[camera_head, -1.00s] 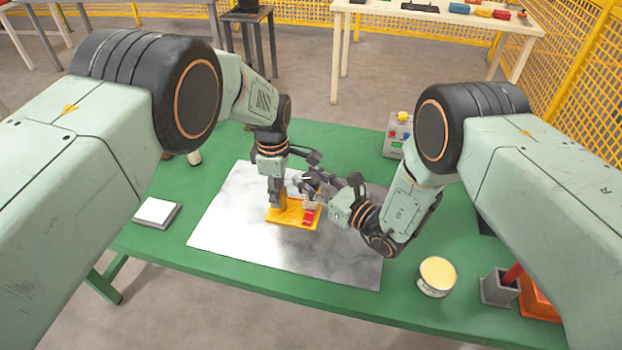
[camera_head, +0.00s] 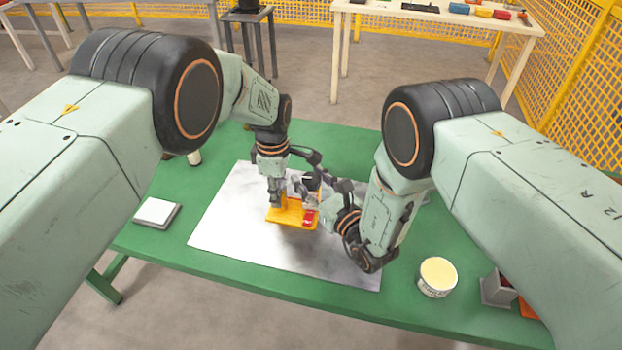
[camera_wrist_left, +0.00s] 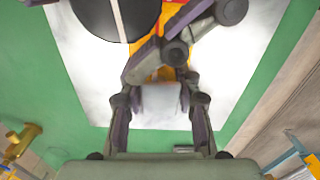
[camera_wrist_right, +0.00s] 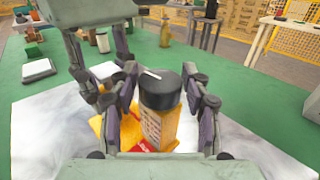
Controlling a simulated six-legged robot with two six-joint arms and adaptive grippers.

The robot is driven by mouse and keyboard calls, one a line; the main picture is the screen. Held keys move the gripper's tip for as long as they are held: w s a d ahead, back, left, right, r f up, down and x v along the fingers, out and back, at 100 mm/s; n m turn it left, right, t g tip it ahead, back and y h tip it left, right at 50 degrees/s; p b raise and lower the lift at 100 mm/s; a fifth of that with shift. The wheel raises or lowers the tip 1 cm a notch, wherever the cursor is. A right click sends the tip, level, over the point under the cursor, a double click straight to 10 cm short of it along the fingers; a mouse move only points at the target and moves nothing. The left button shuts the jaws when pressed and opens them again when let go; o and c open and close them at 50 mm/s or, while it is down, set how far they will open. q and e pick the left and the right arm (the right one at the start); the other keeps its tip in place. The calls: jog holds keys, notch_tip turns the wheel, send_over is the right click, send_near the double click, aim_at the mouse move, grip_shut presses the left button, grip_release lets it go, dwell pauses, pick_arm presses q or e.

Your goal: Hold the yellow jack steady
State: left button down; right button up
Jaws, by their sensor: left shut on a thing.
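The yellow jack (camera_head: 292,216) lies on the bare metal sheet, its flat base showing with a red part at its right end. My right gripper (camera_head: 310,191) is at the jack's right side. In the right wrist view its open fingers stand either side of an upright yellow cylinder (camera_wrist_right: 160,125) with a black cap. Whether they touch it is hard to tell.
The metal sheet (camera_head: 240,235) lies on the green table (camera_head: 130,240). A white-topped scale-like plate (camera_head: 156,212) is at left. A round tin (camera_head: 437,277) and a grey holder (camera_head: 497,289) stand at right. The sheet's front is clear.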

jog(key=shift+o, duration=1.2)
jog(key=v, duration=1.2)
jog(key=w+d+n+g+y, duration=0.6)
jog(key=w+n+g+y, duration=0.3)
jog(key=g, duration=0.4)
jog(key=shift+n, duration=0.6)
jog(key=a, duration=0.4)
jog(key=w+a, duration=0.1)
jog(key=a, duration=0.7)
jog(key=shift+w+r, duration=0.15)
jog(key=shift+r, duration=0.05)
